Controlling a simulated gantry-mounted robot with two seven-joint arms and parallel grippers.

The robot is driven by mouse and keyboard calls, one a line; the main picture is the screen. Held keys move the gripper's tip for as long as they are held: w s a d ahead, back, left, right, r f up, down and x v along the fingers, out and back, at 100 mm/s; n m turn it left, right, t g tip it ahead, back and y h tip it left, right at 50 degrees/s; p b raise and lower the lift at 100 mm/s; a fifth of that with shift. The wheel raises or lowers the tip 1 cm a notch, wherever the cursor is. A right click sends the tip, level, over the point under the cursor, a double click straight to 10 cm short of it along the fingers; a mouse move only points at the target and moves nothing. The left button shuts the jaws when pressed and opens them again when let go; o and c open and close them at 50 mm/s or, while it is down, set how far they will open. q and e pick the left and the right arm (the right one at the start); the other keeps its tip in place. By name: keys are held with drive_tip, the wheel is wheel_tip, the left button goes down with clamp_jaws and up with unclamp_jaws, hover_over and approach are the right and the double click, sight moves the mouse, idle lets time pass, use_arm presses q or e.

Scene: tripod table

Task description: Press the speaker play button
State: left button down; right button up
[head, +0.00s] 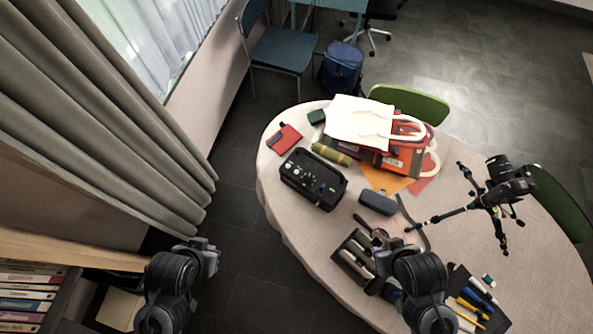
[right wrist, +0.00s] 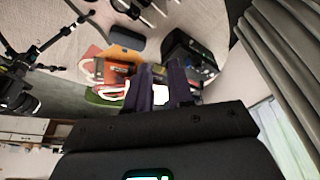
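The speaker (head: 313,181) is a black box on the left part of the round table, with small knobs and buttons on its top face. The play button is too small to pick out. In the right wrist view the speaker (right wrist: 193,57) shows upside down, beyond my fingers and to their right. My right gripper (right wrist: 161,72) has its two dark fingers apart, with nothing between them. In the head view my right arm is over the front of the table, apart from the speaker. My left gripper (head: 207,255) is off the table at the lower left; its fingers are unclear.
A dark grey case (head: 377,202) lies right of the speaker. A white tote bag (head: 360,123) and a red notebook (head: 284,138) lie behind. A tripod with camera (head: 505,185) stands at right.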

clamp_jaws()
drive_tip(key=shift+d, duration=0.1)
idle(0.4)
idle(0.8)
